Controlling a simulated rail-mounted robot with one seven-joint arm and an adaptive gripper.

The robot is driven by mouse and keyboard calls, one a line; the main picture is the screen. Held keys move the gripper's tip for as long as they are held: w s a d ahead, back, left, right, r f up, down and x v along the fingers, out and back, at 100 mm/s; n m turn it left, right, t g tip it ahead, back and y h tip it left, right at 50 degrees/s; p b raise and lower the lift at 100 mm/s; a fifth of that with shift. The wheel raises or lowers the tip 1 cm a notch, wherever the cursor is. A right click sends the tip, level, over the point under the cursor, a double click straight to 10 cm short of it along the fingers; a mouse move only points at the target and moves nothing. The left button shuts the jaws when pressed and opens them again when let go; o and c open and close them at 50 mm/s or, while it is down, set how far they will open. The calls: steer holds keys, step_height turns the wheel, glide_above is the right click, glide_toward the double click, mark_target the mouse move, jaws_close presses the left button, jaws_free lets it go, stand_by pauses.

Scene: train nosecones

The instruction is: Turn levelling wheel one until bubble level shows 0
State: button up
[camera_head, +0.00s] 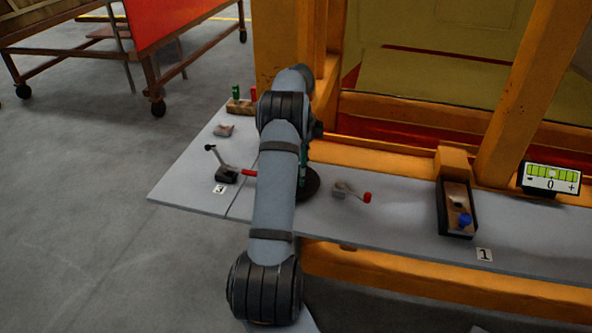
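The bubble level display (551,178) stands at the right edge, a dark-framed panel with a green bar above "-", "0" and "+". The bubble's exact place on the bar is too small to tell. A dark round disc (309,184), possibly a wheel, lies on the bench partly behind my arm; I cannot tell whether it is levelling wheel one. The label "1" (484,255) is at the bench's front right, near a dark box (443,212) with a blue knob (464,220). My arm runs upright through the middle; my gripper cannot be made out and seems hidden behind it.
The grey bench (400,222) also carries a red-tipped lever (351,193), a black-handled lever (226,170) by label "3" (219,189), and a wooden block with green and red pegs (240,106). Orange frame posts (527,95) rise behind.

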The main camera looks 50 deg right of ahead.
steer(key=shift+o, duration=0.2)
steer(key=shift+a, duration=0.1)
step_height(320, 180, up, 12)
stand_by(0.5)
steer(key=shift+f, duration=0.1)
stand_by(0.3)
step_height(320, 180, down, 12)
steer(key=shift+r, duration=0.1)
steer(key=shift+w+a, duration=0.1)
steer(key=shift+w, duration=0.05)
stand_by(0.3)
